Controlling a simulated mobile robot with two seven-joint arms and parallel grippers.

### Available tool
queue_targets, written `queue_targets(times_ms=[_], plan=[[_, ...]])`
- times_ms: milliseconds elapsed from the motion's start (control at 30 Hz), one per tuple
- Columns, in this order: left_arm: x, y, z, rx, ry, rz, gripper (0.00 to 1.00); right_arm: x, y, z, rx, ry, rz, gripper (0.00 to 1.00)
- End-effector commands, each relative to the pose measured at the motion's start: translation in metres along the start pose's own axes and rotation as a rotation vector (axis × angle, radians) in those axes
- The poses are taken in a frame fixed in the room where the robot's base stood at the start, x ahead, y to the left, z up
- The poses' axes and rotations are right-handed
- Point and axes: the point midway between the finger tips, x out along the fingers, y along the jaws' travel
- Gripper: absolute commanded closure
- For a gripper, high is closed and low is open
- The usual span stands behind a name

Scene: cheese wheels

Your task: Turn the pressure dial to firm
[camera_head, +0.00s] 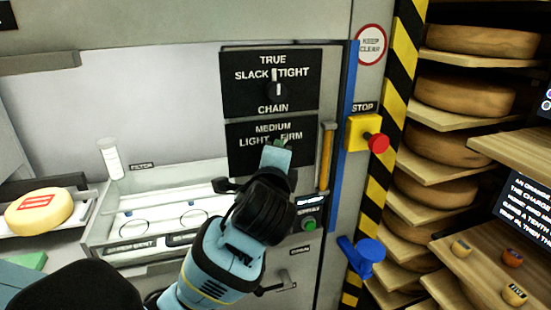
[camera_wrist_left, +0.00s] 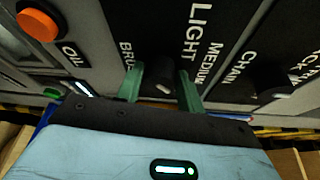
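The pressure dial's black panel (camera_head: 241,157), labelled LIGHT, MEDIUM and FIRM, sits on the machine front below the chain panel. My left gripper (camera_head: 276,157) is in front of it and hides the dial in the head view. In the left wrist view, the dark dial knob (camera_wrist_left: 160,78) lies between the two green fingers of my left gripper (camera_wrist_left: 161,88). The fingers are apart, one on each side of the knob; I cannot tell whether they press on it. A pale mark shows on the knob, but its setting is unclear. My right gripper is not in view.
The chain dial (camera_head: 274,89) is just above, with its pale pointer upright. A red stop button (camera_head: 378,143) on a yellow box, a yellow handle (camera_head: 326,158) and a blue lever (camera_head: 362,255) are to the right. A green button (camera_head: 309,225) is below.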

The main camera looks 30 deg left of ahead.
Motion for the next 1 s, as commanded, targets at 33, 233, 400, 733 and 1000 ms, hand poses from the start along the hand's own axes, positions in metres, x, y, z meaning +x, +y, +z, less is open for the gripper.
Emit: queue_targets(times_ms=[33,233,400,733,1000], plan=[[0.000,0.000,0.000,0.000,0.000,-0.001,0.56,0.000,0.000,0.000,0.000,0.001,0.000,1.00],[0.000,0.000,0.000,-0.001,0.000,0.000,0.46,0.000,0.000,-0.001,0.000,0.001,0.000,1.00],[-0.001,0.000,0.000,-0.001,0.001,0.000,0.46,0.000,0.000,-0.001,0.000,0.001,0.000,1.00],[-0.044,0.000,-0.001,-0.002,0.004,-0.002,0.46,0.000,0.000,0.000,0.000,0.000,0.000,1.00],[-0.074,0.000,-0.001,-0.003,0.001,0.000,0.46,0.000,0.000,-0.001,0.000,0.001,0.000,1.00]])
